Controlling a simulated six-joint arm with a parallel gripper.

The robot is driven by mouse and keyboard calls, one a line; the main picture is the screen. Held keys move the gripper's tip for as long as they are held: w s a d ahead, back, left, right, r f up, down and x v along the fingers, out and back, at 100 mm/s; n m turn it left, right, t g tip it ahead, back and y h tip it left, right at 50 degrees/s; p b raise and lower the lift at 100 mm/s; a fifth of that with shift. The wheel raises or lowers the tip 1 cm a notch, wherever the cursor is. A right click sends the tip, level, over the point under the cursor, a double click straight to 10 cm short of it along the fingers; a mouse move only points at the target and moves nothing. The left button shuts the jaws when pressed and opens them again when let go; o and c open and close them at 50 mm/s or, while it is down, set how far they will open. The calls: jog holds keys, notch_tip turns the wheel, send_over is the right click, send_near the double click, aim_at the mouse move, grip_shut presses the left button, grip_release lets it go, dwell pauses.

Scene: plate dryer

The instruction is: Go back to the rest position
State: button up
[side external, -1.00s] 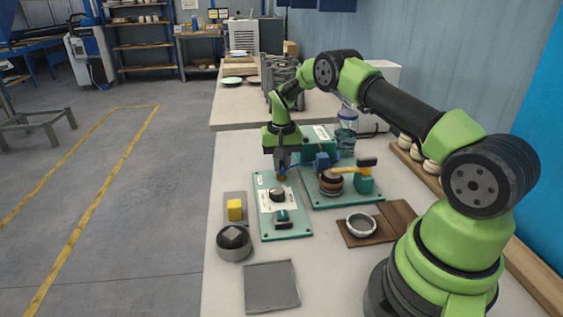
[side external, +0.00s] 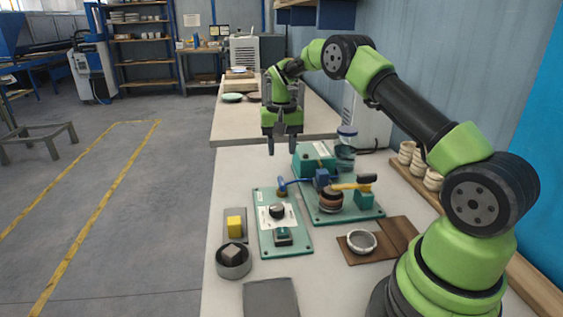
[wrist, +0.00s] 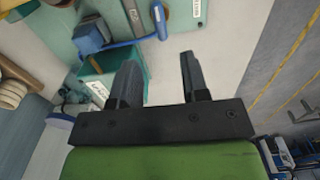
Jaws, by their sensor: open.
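My gripper (side external: 285,148) is raised in the air beyond the teal boards in the side external view. Its two fingers point down, apart, with nothing between them. In the wrist view my gripper (wrist: 160,65) shows both dark fingers spread and empty. Below it, the left teal board (side external: 292,247) carries a dark round knob (side external: 277,211). A blue-handled tool (side external: 296,182) reaches from the blue block toward the top of that board. The blue handle also shows in the wrist view (wrist: 135,39).
A right teal board (side external: 358,214) holds brown rings (side external: 330,200), a yellow-handled tool (side external: 345,187) and a teal box (side external: 310,158). A lidded jar (side external: 346,150) stands behind.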

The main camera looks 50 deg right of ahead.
jog(key=shift+r, duration=0.4)
jog(key=s+a+r+n+t, duration=0.1)
jog(key=s+a+r+t, duration=0.1)
jog(key=s+a+r, duration=0.35)
jog(key=s+a+r+n+t, duration=0.1)
jog(key=s+a+r+n, duration=0.1)
jog(key=a+r, duration=0.65)
jog(key=s+a+r+n+t+y, duration=0.1)
jog(key=s+a+t, duration=0.1)
jog(key=s, duration=0.7)
jog(key=s+a+r+n+t+y, duration=0.1)
jog(key=s+a+r+t, duration=0.1)
jog(key=s, duration=0.6)
jog(key=shift+s+a+r, duration=0.2)
jog(key=shift+s+a, duration=0.2)
jog(key=shift+a, duration=0.45)
